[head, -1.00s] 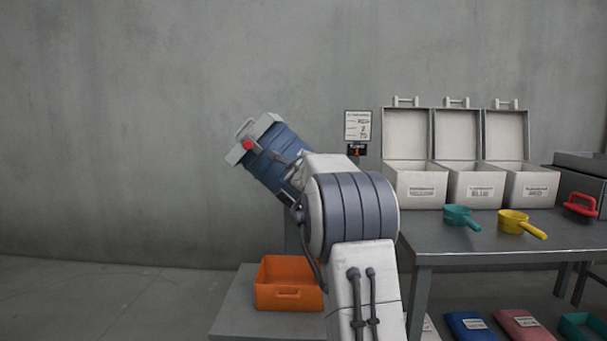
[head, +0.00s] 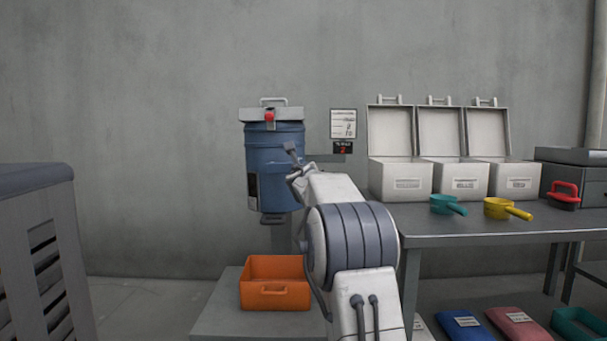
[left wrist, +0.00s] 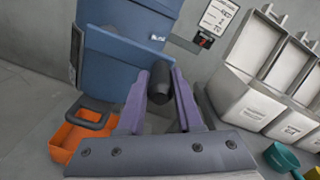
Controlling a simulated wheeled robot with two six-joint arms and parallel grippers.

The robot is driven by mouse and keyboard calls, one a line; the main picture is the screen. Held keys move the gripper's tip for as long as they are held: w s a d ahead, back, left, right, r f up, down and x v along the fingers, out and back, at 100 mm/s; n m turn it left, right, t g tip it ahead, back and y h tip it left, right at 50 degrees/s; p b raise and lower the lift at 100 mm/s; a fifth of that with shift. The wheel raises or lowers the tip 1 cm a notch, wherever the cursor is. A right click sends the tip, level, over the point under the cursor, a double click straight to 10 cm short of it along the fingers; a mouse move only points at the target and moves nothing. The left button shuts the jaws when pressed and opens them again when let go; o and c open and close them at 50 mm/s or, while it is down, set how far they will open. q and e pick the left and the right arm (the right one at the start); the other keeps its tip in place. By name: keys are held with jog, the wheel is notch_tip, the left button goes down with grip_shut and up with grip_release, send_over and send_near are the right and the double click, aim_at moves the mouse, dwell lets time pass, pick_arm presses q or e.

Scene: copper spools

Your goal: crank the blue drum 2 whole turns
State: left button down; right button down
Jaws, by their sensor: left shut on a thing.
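The blue drum (head: 275,160) hangs upright on its stand, with a grey lid and a red knob (head: 269,116) at the top. Its blue side also fills the upper left of the left wrist view (left wrist: 125,60). My left gripper (head: 296,172) is at the drum's right side. In the left wrist view, the left gripper's purple fingers (left wrist: 160,88) are shut around the dark crank handle (left wrist: 160,78). A small counter (head: 342,148) under the wall sheet shows a red digit that looks like 2. My right gripper is not in view.
An orange bin (head: 274,284) sits below the drum on a low grey platform. To the right, a table (head: 480,229) carries three open white boxes, a teal scoop (head: 447,204), a yellow scoop (head: 507,208) and a red-handled item. A grey slatted cabinet (head: 40,250) stands at left.

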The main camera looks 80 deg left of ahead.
pick_arm(q)
jog(key=shift+w+f+m, duration=0.1)
jog(key=shift+m, duration=0.2)
jog(key=c, duration=0.6)
grip_release()
jog(key=shift+d, duration=0.2)
jog(key=d+b, duration=0.1)
jog(key=d, duration=0.2)
jog(key=s+d+b, duration=0.1)
jog(key=d, duration=0.2)
jog(key=s+d+b, duration=0.1)
jog(key=d, duration=0.3)
jog(key=shift+b, duration=0.3)
jog(key=shift+w, duration=0.1)
